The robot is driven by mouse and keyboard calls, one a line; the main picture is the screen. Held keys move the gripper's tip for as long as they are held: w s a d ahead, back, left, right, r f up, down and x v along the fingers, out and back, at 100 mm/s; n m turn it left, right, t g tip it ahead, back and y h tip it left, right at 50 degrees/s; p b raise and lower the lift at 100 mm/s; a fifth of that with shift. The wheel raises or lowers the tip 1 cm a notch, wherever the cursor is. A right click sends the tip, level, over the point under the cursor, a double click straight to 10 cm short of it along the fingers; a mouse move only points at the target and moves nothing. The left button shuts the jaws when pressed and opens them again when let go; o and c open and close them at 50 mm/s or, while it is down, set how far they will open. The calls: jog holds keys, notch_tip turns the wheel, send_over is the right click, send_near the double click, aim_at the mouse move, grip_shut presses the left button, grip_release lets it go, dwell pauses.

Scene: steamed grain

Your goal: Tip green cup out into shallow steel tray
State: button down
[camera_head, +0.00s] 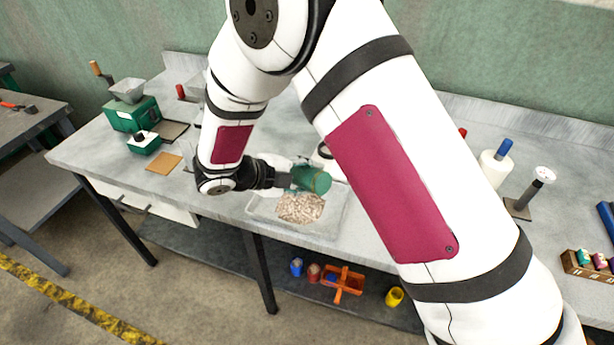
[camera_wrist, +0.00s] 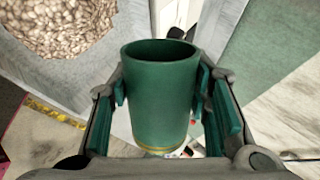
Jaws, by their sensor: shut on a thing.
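My gripper (camera_head: 283,180) is shut on the green cup (camera_head: 313,179) and holds it above the shallow steel tray (camera_head: 262,207). A heap of pale brown grain (camera_head: 300,208) lies in the tray under the cup. The heap of grain (camera_wrist: 62,22) also shows at the upper left of the wrist view.
A brown square board (camera_head: 164,164) lies left of my gripper. My own arm hides the bench's middle right.

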aim_at(307, 168)
jog(key=shift+r+p, duration=0.75)
jog(key=shift+r, duration=1.85)
jog(key=shift+r+m+t+y+p, duration=0.2)
jog(key=shift+m+t+y+p, duration=0.15)
jog(key=shift+m+t+y, duration=0.4)
jog(key=shift+r+m+t+y+b, duration=0.2)
jog(key=shift+m+t+y+b, duration=0.45)
jog(key=shift+m+t+y, duration=0.5)
jog(key=m+t+y+b, duration=0.1)
jog(key=m+t+b, duration=0.1)
jog(key=b, duration=0.3)
jog(key=shift+w+r, duration=0.1)
jog(key=shift+w, duration=0.05)
jog(key=m+t+b, duration=0.1)
jog(key=b, duration=0.2)
jog(key=shift+r+m+y+b, duration=0.15)
jog(key=shift+m+y+b, duration=0.15)
jog(key=shift+y, duration=0.1)
jog(key=shift+r+m+t+b, duration=0.2)
jog(key=shift+m+t+b, duration=0.1)
jog(key=shift+b, duration=0.15)
jog(key=shift+b, duration=0.4)
